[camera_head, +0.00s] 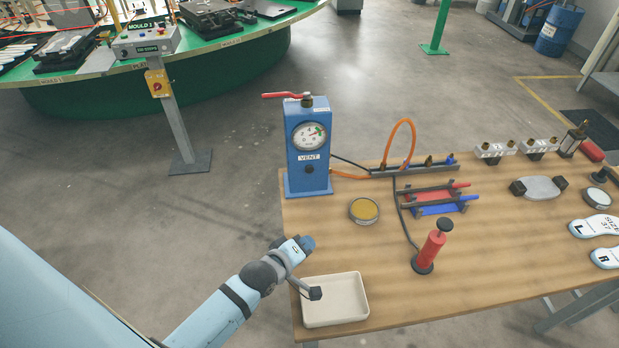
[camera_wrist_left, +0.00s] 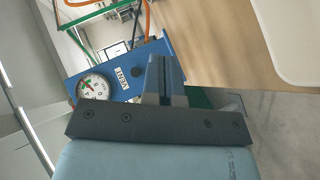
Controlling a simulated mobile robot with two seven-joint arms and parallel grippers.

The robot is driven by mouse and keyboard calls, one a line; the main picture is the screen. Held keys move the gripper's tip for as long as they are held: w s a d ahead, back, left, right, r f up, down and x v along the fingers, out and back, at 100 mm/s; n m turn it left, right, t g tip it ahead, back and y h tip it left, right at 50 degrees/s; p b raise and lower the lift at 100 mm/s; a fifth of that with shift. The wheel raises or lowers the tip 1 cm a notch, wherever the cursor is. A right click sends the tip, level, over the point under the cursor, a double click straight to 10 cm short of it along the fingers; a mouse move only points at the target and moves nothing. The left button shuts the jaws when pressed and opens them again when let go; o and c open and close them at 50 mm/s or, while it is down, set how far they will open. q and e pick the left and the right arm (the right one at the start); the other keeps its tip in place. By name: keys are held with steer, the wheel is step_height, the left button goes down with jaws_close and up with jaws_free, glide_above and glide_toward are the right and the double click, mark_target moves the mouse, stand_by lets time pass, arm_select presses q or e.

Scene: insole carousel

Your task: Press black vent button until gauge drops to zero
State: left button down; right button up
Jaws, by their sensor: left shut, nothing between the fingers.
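The blue vent box (camera_head: 294,156) stands upright at the table's back left corner. Its front carries a round white gauge (camera_head: 309,136), a VENT label and the black vent button (camera_head: 309,170) below the label. The gauge reading is too small to tell. My left gripper (camera_head: 308,243) is in front of the box at the table's left edge, below the button and apart from it. In the left wrist view the gripper's fingers (camera_wrist_left: 165,75) are shut and empty. The gauge (camera_wrist_left: 93,87) and button (camera_wrist_left: 138,72) appear there to the left of the fingers. My right gripper is out of view.
A white tray (camera_head: 362,316) lies beside my left wrist. A round yellow tin (camera_head: 364,210) and a red hand pump (camera_head: 431,248) stand on the wooden table (camera_head: 480,285). An orange hose (camera_head: 390,146) and a black hose run right of the box. A red lever tops it.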

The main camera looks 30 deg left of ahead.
mark_target(309, 169)
arm_select(q)
steer(key=w+a+r+n+t+b, duration=0.1)
steer(key=w+a+r+n+b, duration=0.1)
steer(key=w+n, duration=0.7)
steer(key=shift+w+a+r+n+t+y+b, duration=0.2)
steer(key=shift+w+r+n+t+y+b, duration=0.3)
steer(key=shift+n, duration=0.7)
steer(key=shift+s+r, duration=0.1)
steer(key=w+a+b, duration=0.2)
steer(key=w+a, duration=0.3)
steer(key=w, duration=0.2)
steer(key=shift+a+b, duration=0.15)
steer(key=shift+b, duration=0.25)
